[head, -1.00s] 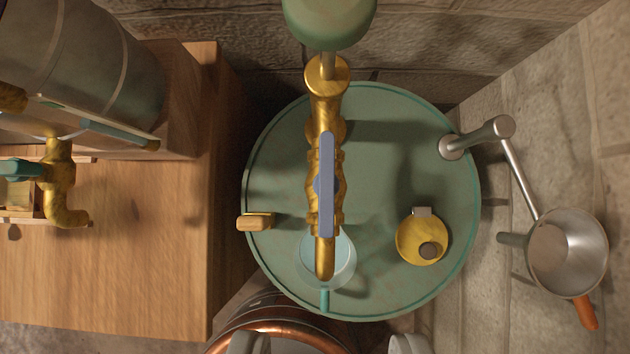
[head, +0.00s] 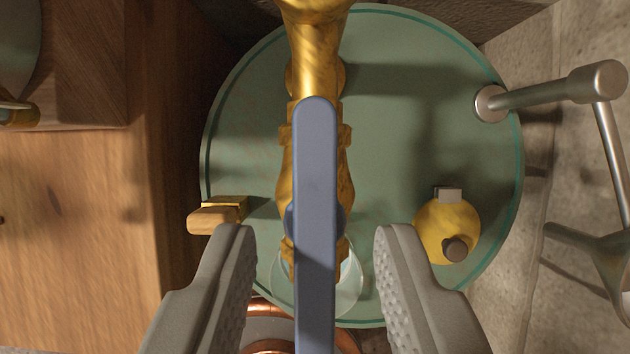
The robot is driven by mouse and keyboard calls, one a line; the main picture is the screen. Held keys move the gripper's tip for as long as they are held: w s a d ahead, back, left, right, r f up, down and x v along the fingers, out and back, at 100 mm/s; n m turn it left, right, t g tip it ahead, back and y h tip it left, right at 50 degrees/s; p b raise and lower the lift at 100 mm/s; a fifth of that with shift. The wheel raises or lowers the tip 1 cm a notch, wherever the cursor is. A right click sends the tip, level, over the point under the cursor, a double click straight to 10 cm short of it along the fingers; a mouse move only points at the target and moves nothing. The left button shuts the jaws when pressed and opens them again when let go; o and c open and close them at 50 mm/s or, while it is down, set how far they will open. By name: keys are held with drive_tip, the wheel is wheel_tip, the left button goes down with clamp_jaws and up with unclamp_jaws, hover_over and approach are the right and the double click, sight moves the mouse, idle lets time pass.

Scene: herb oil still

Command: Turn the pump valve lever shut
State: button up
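The pump valve lever (head: 316,190) is a long blue-grey bar in the middle of the head view. It lies in line with the brass pump pipe (head: 318,45) and covers much of it. My gripper (head: 313,240) is open, with one grey finger on each side of the lever's lower part. Both fingers are apart from the lever, with clear gaps left and right. The lever's lower end runs out of the bottom of the picture. The pipe's spout is hidden behind the lever.
A round green drum top (head: 400,130) lies below the pipe. A clear glass (head: 350,285) sits under the lever. A yellow round fitting (head: 447,228) and a metal arm (head: 545,95) are on the right. A wooden handle (head: 215,218) and wooden cabinet (head: 80,230) are on the left.

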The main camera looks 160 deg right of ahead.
drive_tip(key=shift+w+a+f, duration=0.1)
drive_tip(key=shift+w+f, duration=0.15)
drive_tip(key=shift+f, duration=0.45)
drive_tip(key=shift+c, duration=0.2)
clamp_jaws()
